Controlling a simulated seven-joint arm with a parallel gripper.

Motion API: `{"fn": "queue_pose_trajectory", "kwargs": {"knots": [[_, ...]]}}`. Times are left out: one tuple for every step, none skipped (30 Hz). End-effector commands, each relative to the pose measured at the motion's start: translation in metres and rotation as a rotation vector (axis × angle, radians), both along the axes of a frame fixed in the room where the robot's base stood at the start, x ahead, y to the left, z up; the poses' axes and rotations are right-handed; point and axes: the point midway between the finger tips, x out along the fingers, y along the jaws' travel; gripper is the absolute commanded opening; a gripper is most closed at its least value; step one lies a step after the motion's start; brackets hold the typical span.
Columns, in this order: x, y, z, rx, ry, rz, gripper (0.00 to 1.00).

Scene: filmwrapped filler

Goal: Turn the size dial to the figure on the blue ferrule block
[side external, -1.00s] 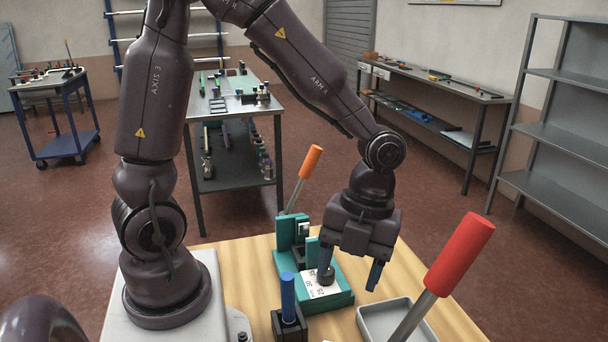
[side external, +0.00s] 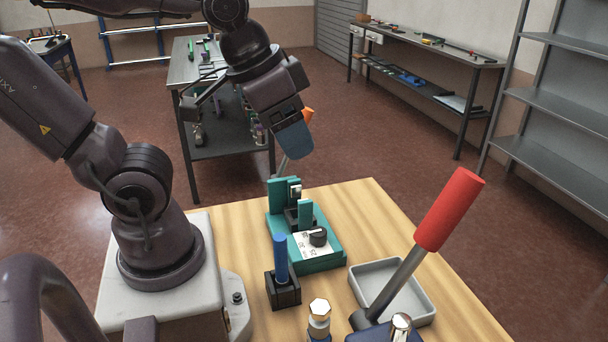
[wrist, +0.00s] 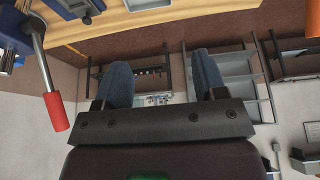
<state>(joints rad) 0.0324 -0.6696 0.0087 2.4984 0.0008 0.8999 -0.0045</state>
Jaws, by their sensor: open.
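The size dial (side external: 318,237) is a dark round knob on a white figure plate (side external: 300,247), set on the front of a teal tool base (side external: 320,265). Its figures and pointer are too small to read surely. The blue ferrule (side external: 281,258) stands upright in a black block (side external: 285,292) just in front of the base; I cannot read a figure on it. My gripper (side external: 295,153) is above and behind the teal tool, clear of the dial, fingers tilted down. In the wrist view (wrist: 162,66) its two blue fingers are wide apart with nothing between them.
A red-handled lever (side external: 449,209) rises at the right front, beside a shallow grey tray (side external: 428,305). Small metal-topped pieces (side external: 319,312) stand at the front edge. The right rear tabletop is clear.

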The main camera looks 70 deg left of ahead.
Motion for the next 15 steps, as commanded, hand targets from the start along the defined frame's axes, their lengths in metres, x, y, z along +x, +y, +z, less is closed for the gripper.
{"fn": "queue_pose_trajectory", "kwargs": {"knots": [[0.004,-0.001,-0.010,0.005,0.056,-0.015,0.65],[0.007,-0.001,-0.016,0.013,0.089,-0.023,0.65],[0.012,-0.001,-0.025,0.029,0.133,-0.042,0.65],[0.015,-0.001,-0.032,0.046,0.168,-0.065,0.65],[0.018,0.000,-0.039,0.065,0.200,-0.090,0.65],[0.023,0.001,-0.048,0.095,0.241,-0.135,0.65],[0.027,0.003,-0.055,0.118,0.271,-0.171,0.65],[0.030,0.004,-0.063,0.142,0.302,-0.210,0.65],[0.035,0.006,-0.072,0.177,0.341,-0.270,0.65],[0.038,0.008,-0.080,0.203,0.371,-0.315,0.65],[0.041,0.009,-0.088,0.230,0.400,-0.366,0.65],[0.045,0.012,-0.098,0.266,0.437,-0.436,0.65],[0.048,0.014,-0.105,0.292,0.466,-0.493,0.65],[0.051,0.016,-0.113,0.319,0.493,-0.553,0.65],[0.055,0.019,-0.122,0.353,0.528,-0.632,0.65]]}}
